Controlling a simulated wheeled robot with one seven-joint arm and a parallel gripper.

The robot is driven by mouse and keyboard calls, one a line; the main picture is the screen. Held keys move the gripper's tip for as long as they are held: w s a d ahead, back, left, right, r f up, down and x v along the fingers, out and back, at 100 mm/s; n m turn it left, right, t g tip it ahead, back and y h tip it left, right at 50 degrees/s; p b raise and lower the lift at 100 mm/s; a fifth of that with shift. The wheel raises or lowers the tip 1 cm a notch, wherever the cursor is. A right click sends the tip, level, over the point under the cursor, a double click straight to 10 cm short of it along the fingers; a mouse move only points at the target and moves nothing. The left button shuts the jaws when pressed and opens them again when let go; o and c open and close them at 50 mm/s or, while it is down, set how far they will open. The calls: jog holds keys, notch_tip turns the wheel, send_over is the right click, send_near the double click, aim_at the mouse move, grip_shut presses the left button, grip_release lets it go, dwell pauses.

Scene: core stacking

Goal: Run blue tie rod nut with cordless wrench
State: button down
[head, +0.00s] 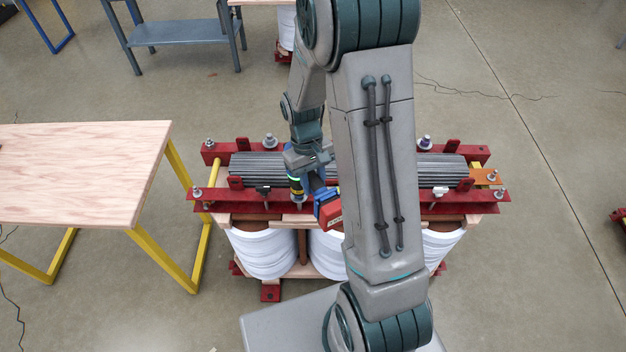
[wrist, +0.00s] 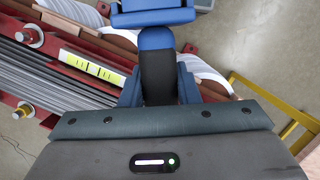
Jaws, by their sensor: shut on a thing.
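My gripper (head: 309,160) is shut on the cordless wrench, a blue tool with a red battery block (head: 328,208). What lies under the nose is hidden. A nut (head: 427,142) with a dark bluish tint stands on the rear beam, right of my arm; I cannot tell whether it is the blue one.
The grey laminated core (head: 270,166) lies between red beams above white coils (head: 262,250). A wooden table (head: 80,170) with yellow legs is at the left. The floor at the right is mostly clear.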

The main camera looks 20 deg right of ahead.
jog(key=shift+f+b, duration=1.1)
jog(key=shift+f, duration=0.25)
dwell(4.5)
jog(key=shift+r, duration=0.1)
jog(key=shift+r+p, duration=2.35)
jog(key=shift+r, duration=0.75)
